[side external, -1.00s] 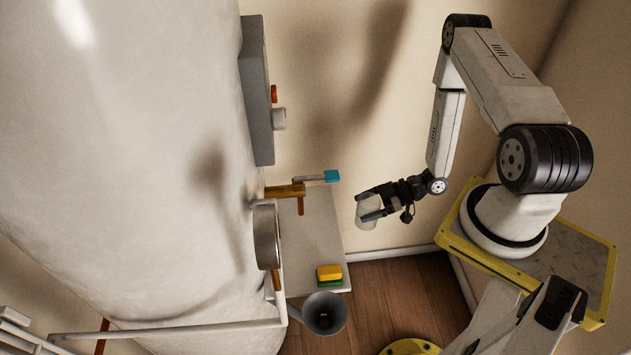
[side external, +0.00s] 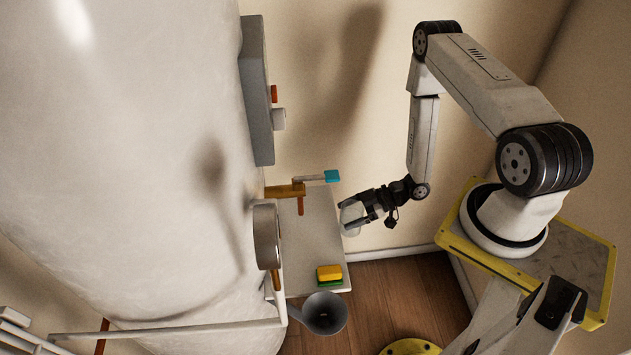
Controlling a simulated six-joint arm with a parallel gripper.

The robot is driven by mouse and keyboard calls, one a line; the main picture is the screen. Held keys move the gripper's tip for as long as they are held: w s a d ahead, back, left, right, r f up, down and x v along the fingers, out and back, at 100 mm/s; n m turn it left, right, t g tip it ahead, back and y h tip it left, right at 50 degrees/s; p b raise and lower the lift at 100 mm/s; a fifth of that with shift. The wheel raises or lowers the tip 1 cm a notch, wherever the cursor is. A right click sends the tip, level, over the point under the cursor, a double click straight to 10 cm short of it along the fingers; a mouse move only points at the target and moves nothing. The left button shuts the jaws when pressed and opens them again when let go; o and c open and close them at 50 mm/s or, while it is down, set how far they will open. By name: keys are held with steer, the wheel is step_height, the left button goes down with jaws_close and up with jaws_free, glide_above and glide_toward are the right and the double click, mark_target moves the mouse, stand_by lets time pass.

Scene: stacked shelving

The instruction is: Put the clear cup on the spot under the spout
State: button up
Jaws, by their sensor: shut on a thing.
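My gripper (side external: 361,213) is shut on the clear cup (side external: 351,216), a small pale see-through cup. It holds the cup in the air near the right edge of the grey shelf (side external: 318,238). The fingers cover part of the cup. The brass spout (side external: 285,191) with a blue handle (side external: 332,176) sticks out from the big white tank, to the left of the cup. The spout's outlet (side external: 300,206) points down over the shelf. I cannot make out a marked spot on the shelf under it.
A yellow and green sponge (side external: 329,274) lies at the shelf's near end. A grey funnel (side external: 325,313) is below it. A round metal-rimmed fitting (side external: 266,235) and a grey control box (side external: 257,95) stick out from the white tank (side external: 130,150). The shelf's middle is clear.

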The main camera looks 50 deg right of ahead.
steer(key=shift+w+a, duration=1.5)
steer(key=shift+a, duration=0.25)
steer(key=shift+w+a, duration=1.5)
steer(key=shift+a, duration=0.2)
steer(key=shift+w+a, duration=0.1)
steer(key=shift+a, duration=0.05)
steer(key=w+a, duration=0.2)
steer(key=shift+a, duration=0.3)
steer(key=shift+f, duration=0.8)
steer(key=shift+f, duration=0.35)
